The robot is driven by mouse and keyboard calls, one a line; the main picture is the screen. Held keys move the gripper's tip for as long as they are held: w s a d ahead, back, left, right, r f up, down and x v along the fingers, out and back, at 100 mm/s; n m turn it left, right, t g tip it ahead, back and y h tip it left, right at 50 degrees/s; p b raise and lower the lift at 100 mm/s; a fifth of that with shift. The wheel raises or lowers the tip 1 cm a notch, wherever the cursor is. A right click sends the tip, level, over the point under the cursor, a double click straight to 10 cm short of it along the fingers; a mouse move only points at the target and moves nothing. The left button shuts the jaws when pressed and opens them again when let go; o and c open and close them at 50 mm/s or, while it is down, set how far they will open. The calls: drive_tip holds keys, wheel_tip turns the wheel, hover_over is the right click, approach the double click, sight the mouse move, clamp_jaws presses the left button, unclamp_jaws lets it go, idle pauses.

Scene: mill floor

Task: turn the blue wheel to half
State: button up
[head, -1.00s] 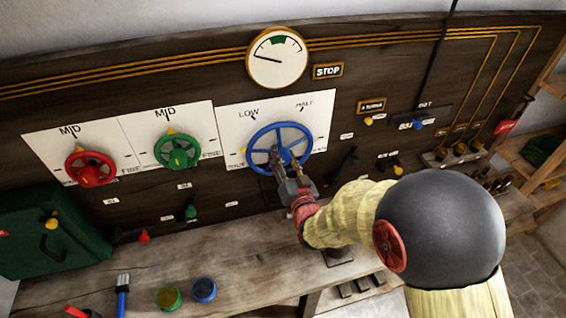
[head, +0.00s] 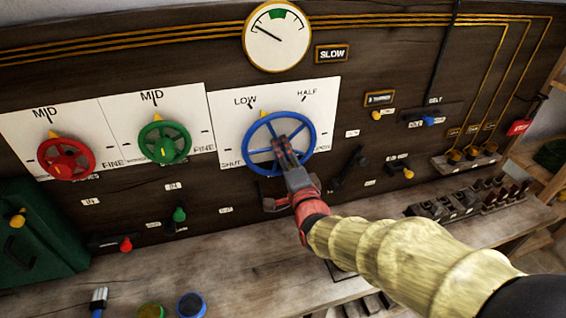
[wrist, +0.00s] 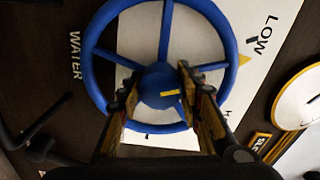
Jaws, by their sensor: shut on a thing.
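In the wrist view, the wheel (wrist: 92,72) fills the upper middle, and my gripper's two fingers (wrist: 158,86) stand on either side of the hub. The yellow pointer (wrist: 244,60) shows beside the word LOW.
A round gauge (head: 277,37) and a SLOW sign (head: 332,53) are above the wheel. A red wheel (head: 67,159) and a green wheel (head: 164,143) are to the left. A black lever (head: 352,165) is close on the right. A wooden bench (head: 200,262) runs below.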

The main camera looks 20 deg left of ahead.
drive_tip(key=m+b, duration=0.5)
drive_tip(key=shift+f+m+b, duration=0.25)
drive_tip(key=shift+m+b, duration=0.15)
drive_tip(key=m+b, duration=0.4)
drive_tip(key=shift+r, duration=0.1)
drive_tip(key=shift+m+b, duration=0.3)
drive_tip(key=shift+m, duration=0.1)
drive_tip(key=o, duration=1.2)
drive_tip(key=shift+r, duration=0.1)
drive_tip(key=shift+c, duration=0.2)
drive_tip(key=shift+s, duration=0.1)
drive_tip(key=v, duration=1.1)
drive_tip(key=shift+s+d, duration=0.2)
drive_tip(key=shift+s, duration=0.2)
